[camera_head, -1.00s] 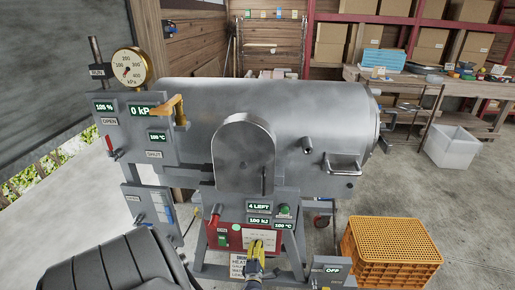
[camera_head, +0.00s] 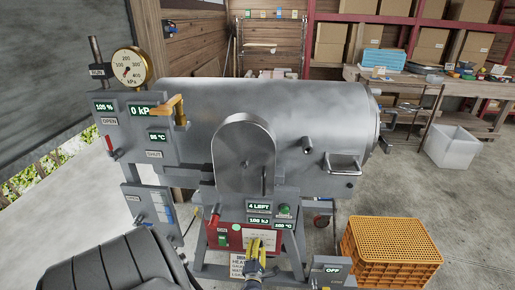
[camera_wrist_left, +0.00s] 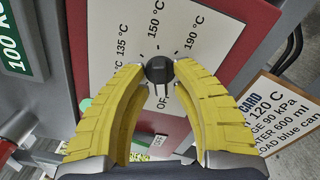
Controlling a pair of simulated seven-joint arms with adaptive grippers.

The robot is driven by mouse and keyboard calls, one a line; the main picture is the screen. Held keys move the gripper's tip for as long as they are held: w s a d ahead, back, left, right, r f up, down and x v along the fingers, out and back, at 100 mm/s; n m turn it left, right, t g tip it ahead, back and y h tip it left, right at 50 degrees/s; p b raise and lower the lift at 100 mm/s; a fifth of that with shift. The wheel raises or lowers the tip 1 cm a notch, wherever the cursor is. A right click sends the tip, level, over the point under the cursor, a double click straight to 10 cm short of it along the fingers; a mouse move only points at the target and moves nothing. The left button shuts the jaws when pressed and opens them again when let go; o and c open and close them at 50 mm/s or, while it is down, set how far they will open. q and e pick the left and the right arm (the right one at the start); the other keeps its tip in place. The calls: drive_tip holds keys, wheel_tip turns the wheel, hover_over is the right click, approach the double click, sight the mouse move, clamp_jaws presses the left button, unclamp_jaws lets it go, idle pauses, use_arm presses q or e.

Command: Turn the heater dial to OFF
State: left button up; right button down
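The heater dial (camera_wrist_left: 158,70) is a small black knob on a white plate (camera_wrist_left: 112,38) marked OFF, 135, 150 and 190 °C. In the left wrist view its narrow dark part points toward OFF. My left gripper (camera_wrist_left: 159,68) has two yellow fingers, one on each side of the dial, tips close to it. They look parted; light contact cannot be ruled out. In the head view my left gripper (camera_head: 262,241) is in front of the red heater panel (camera_head: 225,234) and hides the dial. My right gripper is not in view.
A big grey metal drum (camera_head: 300,115) stands behind the panel. A gauge (camera_head: 131,68) and a grey control panel (camera_head: 133,130) are at left. An orange crate (camera_head: 390,265) is on the floor at right. A card (camera_wrist_left: 265,120) hangs beside the dial plate.

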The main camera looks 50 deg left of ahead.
use_arm(q)
drive_tip(key=shift+o, duration=0.6)
drive_tip(key=shift+d, duration=0.1)
drive_tip(key=shift+s+d, duration=0.15)
drive_tip(key=shift+s, duration=0.05)
drive_tip(key=v, duration=1.1)
drive_tip(key=shift+s, duration=0.2)
drive_tip(key=shift+d, duration=0.1)
